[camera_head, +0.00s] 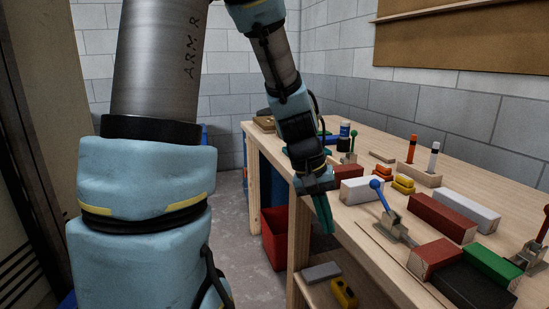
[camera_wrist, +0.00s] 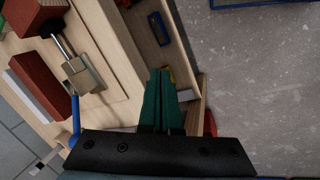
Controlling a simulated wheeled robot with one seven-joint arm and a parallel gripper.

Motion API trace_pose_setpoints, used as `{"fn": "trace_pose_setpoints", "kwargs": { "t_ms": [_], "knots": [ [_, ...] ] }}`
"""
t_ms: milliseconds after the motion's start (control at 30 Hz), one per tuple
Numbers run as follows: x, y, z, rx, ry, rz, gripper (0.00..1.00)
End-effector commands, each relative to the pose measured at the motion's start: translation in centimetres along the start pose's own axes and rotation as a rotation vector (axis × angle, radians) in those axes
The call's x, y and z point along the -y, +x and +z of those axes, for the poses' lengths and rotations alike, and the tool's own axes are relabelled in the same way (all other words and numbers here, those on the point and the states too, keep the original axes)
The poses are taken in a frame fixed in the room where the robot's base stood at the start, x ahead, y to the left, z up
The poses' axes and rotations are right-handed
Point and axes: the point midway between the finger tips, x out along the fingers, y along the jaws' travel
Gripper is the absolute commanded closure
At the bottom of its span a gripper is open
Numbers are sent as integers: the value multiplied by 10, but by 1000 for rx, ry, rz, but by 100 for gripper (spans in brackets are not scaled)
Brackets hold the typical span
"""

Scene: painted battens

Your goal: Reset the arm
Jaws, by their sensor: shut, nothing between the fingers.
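My gripper (camera_head: 324,214) hangs at the left edge of the wooden workbench (camera_head: 366,228) in the head view, pointing down. Its green fingers are shut together with nothing between them. In the wrist view my gripper (camera_wrist: 161,75) shows its two fingers side by side over the bench edge, above the lower shelf and the grey floor. The arm is bent and reaches down from the top of the head view.
On the bench are a toggle clamp with a blue handle (camera_head: 387,206), a red-brown batten (camera_head: 442,218), a white batten (camera_head: 468,211) and a green block (camera_head: 492,264). A red bin (camera_head: 275,240) stands on the floor left of the bench. Open floor lies further left.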

Motion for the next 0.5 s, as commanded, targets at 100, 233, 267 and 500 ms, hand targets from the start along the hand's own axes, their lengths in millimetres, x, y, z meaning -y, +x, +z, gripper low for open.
{"fn": "trace_pose_setpoints", "kwargs": {
  "t_ms": [100, 233, 267, 500],
  "knots": [
    [67, -21, 4, -85, -37, -131, 100],
    [124, -42, 14, -159, -68, -240, 100],
    [135, -47, 18, -174, -75, -262, 100],
    [186, -35, 37, -215, -98, -342, 100]
  ]
}}
